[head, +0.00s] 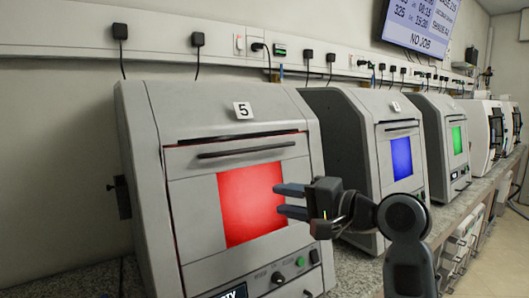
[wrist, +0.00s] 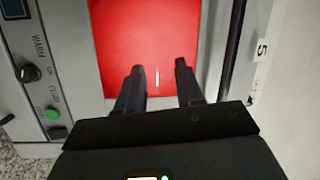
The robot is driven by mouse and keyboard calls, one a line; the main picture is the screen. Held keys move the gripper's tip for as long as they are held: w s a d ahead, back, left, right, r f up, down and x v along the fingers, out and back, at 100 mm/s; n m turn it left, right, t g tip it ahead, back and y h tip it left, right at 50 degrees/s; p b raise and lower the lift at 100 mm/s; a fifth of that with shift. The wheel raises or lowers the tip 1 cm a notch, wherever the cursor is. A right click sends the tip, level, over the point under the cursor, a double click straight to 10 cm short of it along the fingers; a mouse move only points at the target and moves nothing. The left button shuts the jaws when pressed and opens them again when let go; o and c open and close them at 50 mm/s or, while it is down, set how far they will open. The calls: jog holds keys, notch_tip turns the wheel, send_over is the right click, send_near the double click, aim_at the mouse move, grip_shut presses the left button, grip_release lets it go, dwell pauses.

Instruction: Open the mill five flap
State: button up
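Mill five (head: 135,150) is the grey machine nearest me in the head view, with a "5" plate (head: 243,111) on top. Its front flap (head: 196,218) has a red window (head: 250,200) and a dark bar handle (head: 246,149) along its upper edge. The flap looks closed. My gripper (head: 278,200) is in front of the right part of the red window, below the handle. In the wrist view my gripper (wrist: 160,88) has its two fingers apart, with only the red window (wrist: 150,40) between them. Whether the fingertips touch the window I cannot tell.
Below the flap are a knob (head: 277,278) and a green button (head: 300,262). A mill with a blue window (head: 401,158) and one with a green window (head: 457,140) stand to the right on the stone counter (head: 350,262). Power cables hang from the wall behind.

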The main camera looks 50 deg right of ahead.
jog(key=t+y, duration=0.1)
jog(key=y, duration=0.1)
send_near(260, 149)
jog(key=w, duration=0.6)
jog(key=w+a+p, duration=0.1)
jog(key=w, duration=0.2)
jog(key=shift+f, duration=0.15)
jog(key=shift+s, duration=0.1)
grip_shut()
jog(key=shift+f, duration=0.1)
dwell(0.8)
